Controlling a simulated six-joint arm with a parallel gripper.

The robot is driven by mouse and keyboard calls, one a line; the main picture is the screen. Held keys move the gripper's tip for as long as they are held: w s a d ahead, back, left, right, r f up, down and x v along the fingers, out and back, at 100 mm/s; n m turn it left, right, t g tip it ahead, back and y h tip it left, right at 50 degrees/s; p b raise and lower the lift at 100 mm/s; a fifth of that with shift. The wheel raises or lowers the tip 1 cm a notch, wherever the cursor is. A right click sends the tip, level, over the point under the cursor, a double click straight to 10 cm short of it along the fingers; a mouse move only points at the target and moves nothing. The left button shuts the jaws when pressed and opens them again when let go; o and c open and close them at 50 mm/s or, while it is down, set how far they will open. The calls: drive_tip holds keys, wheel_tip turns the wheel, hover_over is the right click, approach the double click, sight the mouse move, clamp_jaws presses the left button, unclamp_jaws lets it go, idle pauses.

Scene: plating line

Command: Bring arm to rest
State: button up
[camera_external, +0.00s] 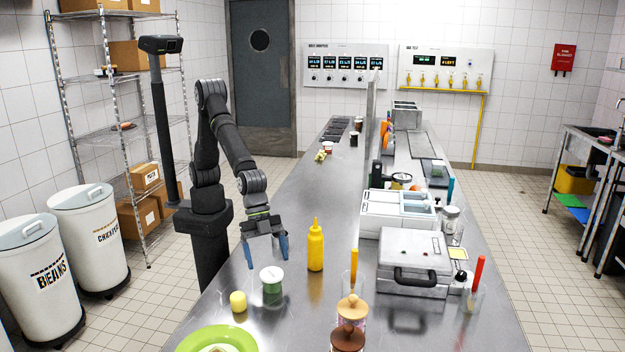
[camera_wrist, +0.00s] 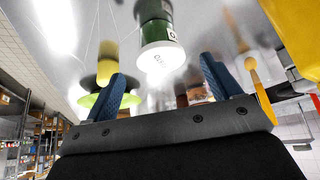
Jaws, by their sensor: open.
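My gripper (camera_external: 266,251) hangs over the left edge side of the steel counter (camera_external: 300,210), pointing down with its blue fingers spread and nothing between them. In the wrist view the two blue fingers (camera_wrist: 165,85) stand apart. A green jar with a white lid (camera_external: 271,287) stands on the counter just in front of the gripper; it also shows in the wrist view (camera_wrist: 160,35), beyond the fingers. My arm reaches out from its base at the counter's left side, bent at the elbow.
A yellow squeeze bottle (camera_external: 316,246) stands right of the gripper. A small yellow piece (camera_external: 238,301) and a green plate (camera_external: 205,338) are at the front left. A grey press (camera_external: 413,262) and white bins (camera_external: 378,218) stand at right. The counter's middle behind the bottle is clear.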

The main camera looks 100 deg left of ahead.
sight(270, 271)
drive_tip(key=v, duration=0.6)
drive_tip(key=x, duration=1.2)
wheel_tip(270, 271, up, 4)
drive_tip(key=s+d+r, duration=0.2)
drive_tip(key=s+r, duration=0.5)
drive_tip(key=s, duration=0.4)
drive_tip(key=w+a+f+n+y, duration=0.1)
drive_tip(key=w+a+f+n, duration=0.1)
drive_tip(key=w+a, duration=0.4)
drive_tip(key=w+a+f+n+t+y, duration=0.1)
drive_tip(key=w+a+n, duration=0.3)
drive_tip(key=a, duration=1.1)
drive_tip(key=w+a+f+n+t+y, duration=0.1)
drive_tip(key=w+a+f+n+y, duration=0.1)
drive_tip(key=w+a, duration=0.7)
drive_tip(key=shift+w+a+f+n+y, duration=0.15)
drive_tip(key=shift+a+f+n, duration=0.15)
drive_tip(key=shift+a+n, duration=0.3)
drive_tip(key=shift+w+a+f+n+y, duration=0.15)
drive_tip(key=shift+a+f+n, duration=0.15)
drive_tip(key=shift+a+n, duration=0.25)
drive_tip(key=a+n, duration=0.1)
drive_tip(key=a, duration=0.4)
drive_tip(key=w+a+f+n+y, duration=0.1)
drive_tip(key=a, duration=0.4)
drive_tip(key=w+a+n+y, duration=0.1)
drive_tip(key=a+n, duration=0.1)
drive_tip(key=a, duration=0.3)
drive_tip(key=shift+w+a+f, duration=0.1)
drive_tip(key=shift+w+f, duration=0.1)
